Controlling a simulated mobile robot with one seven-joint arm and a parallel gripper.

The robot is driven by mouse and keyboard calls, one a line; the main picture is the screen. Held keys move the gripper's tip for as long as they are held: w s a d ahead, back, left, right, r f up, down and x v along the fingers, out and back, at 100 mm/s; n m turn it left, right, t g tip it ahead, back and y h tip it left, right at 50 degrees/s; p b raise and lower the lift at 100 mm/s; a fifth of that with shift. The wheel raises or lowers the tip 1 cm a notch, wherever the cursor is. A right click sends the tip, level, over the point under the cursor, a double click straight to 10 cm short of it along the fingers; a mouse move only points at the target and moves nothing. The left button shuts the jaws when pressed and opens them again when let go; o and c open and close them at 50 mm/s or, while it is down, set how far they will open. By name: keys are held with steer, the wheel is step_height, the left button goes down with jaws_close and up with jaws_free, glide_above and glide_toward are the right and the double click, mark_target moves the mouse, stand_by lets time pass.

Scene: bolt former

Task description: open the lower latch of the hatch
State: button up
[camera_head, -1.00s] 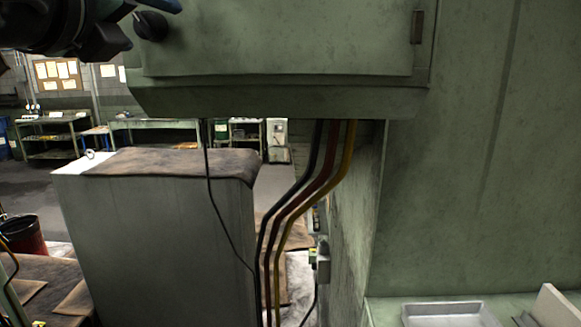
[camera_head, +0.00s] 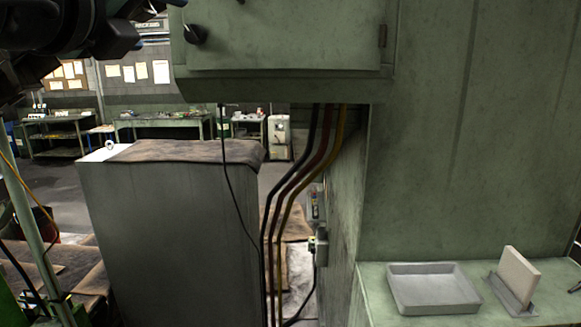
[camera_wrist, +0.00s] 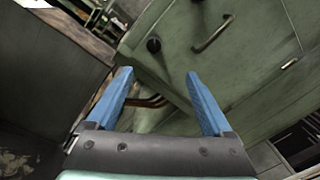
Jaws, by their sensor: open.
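The hatch (camera_head: 290,35) is a closed green door on a green box at the top of the head view, its upper part cut off. Its lower latch is a black knob (camera_head: 194,34) at the door's lower left corner. In the wrist view the hatch (camera_wrist: 240,60) appears tilted, with the black knob (camera_wrist: 153,45) and a bar handle (camera_wrist: 212,35). My gripper (camera_wrist: 160,75) is open and empty, its two blue fingers pointing toward the hatch. The knob shows beyond the fingertips, between them in the picture and apart from them. In the head view my arm fills the top left corner.
A grey cabinet (camera_head: 170,230) with a brown top stands left below the box. Dark, red and yellow cables (camera_head: 290,195) hang under the box. A grey tray (camera_head: 432,289) and an upright pale block (camera_head: 517,276) sit on the green ledge at right.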

steer(key=s+d+f+n+t+h+b, duration=0.1)
steer(key=d+f+n+t+h+b, duration=0.15)
steer(key=d+n, duration=0.3)
steer(key=s+d+f+n+t+h+b, duration=0.2)
steer(key=d+f+n+b, duration=0.15)
steer(key=d, duration=0.35)
steer(key=s+d+f+n+t+y+b, duration=0.2)
steer(key=s+f+n+b, duration=0.2)
steer(key=n, duration=0.6)
steer(key=s+d+f+n+t+y+b, duration=0.2)
steer(key=s+f+n+y+b, duration=0.1)
steer(key=s+f+n, duration=0.4)
steer(key=s+n+b, duration=0.1)
steer(key=s+n, duration=0.1)
steer(key=n, duration=0.1)
